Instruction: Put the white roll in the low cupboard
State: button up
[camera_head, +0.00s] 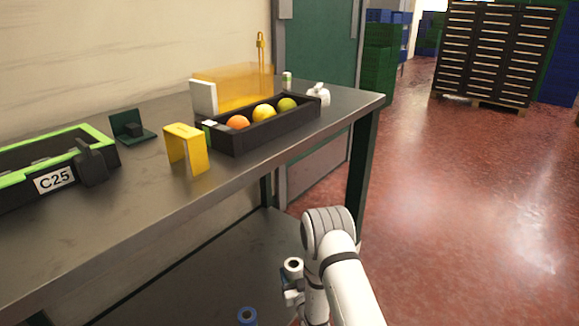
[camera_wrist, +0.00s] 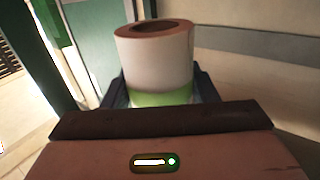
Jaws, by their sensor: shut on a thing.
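The white roll (camera_wrist: 155,60) stands upright between the fingers of my gripper (camera_wrist: 162,92) in the wrist view. It has a brown hollow core and a green band low down. In the head view the white roll (camera_head: 293,266) shows at the end of my arm, below the table top and over or beside the lower shelf (camera_head: 200,275). My gripper (camera_head: 292,288) is shut on it there. I cannot tell whether the roll touches the shelf. No closed cupboard is clearly seen; the open space under the table shows only partly.
The table top (camera_head: 240,175) above holds a black tray (camera_head: 235,142) with fruit, a yellow stand (camera_head: 188,148) and a C25 bin (camera_head: 53,180). A table leg (camera_head: 365,165) is near my arm. Red floor is clear at right.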

jog(key=s+d+r+m+h, duration=0.4)
jog(key=d+r+h, duration=0.2)
jog(key=d+r, duration=0.65)
notch_tip(320, 180, up, 34)
jog(key=d+p, duration=0.2)
jog(key=p, duration=3.4)
jog(key=shift+n+t+y, duration=0.3)
jog(key=shift+t+y, duration=0.1)
jog(key=s, duration=0.1)
jog(key=s+r, duration=0.1)
jog(key=s, duration=0.1)
jog(key=s+r, duration=0.1)
jog(key=shift+s+a+r, duration=0.1)
jog(key=shift+s+a, duration=0.15)
